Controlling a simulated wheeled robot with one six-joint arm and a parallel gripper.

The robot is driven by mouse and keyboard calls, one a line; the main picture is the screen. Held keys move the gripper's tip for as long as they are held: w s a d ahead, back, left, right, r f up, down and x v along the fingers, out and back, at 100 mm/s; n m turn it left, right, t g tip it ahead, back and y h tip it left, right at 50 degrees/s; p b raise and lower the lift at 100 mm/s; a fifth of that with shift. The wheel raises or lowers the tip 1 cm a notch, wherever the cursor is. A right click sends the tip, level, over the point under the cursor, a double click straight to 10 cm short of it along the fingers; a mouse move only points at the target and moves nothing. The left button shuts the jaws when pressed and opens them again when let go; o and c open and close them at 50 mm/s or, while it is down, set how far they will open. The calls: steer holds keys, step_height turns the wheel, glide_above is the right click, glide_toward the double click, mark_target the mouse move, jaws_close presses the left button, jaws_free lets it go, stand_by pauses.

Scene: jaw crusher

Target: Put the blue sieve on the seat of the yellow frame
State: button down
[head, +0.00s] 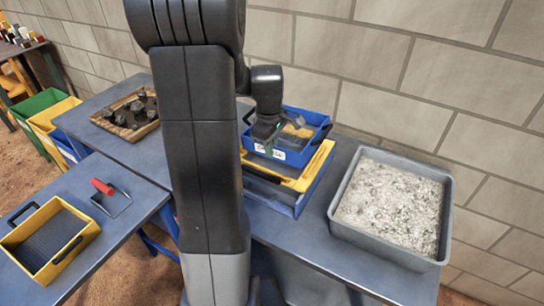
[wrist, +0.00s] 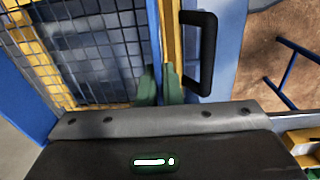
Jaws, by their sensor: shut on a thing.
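The blue sieve (head: 321,122) is a blue tray with a mesh floor, a black handle and a white label on its front wall. My gripper (head: 265,139) comes down at its left front and is shut on its wall. In the wrist view the green fingertips (wrist: 160,88) pinch the blue wall beside the mesh (wrist: 85,50). The yellow frame (head: 318,165) is under the sieve, on a blue-grey base. Its front and right parts show, and the sieve hides most of its seat. I cannot tell whether the sieve touches the frame.
A grey tub of pale gravel (head: 339,224) stands close on the right, and a block wall is behind. A wooden tray of dark rocks (head: 112,127) is on the left. A yellow sieve (head: 14,239) and a red-handled tool (head: 118,205) lie on the near-left table.

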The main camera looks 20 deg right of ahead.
steer(key=shift+f, duration=2)
steer(key=shift+f, duration=0.15)
steer(key=c, duration=1.6)
jaws_free()
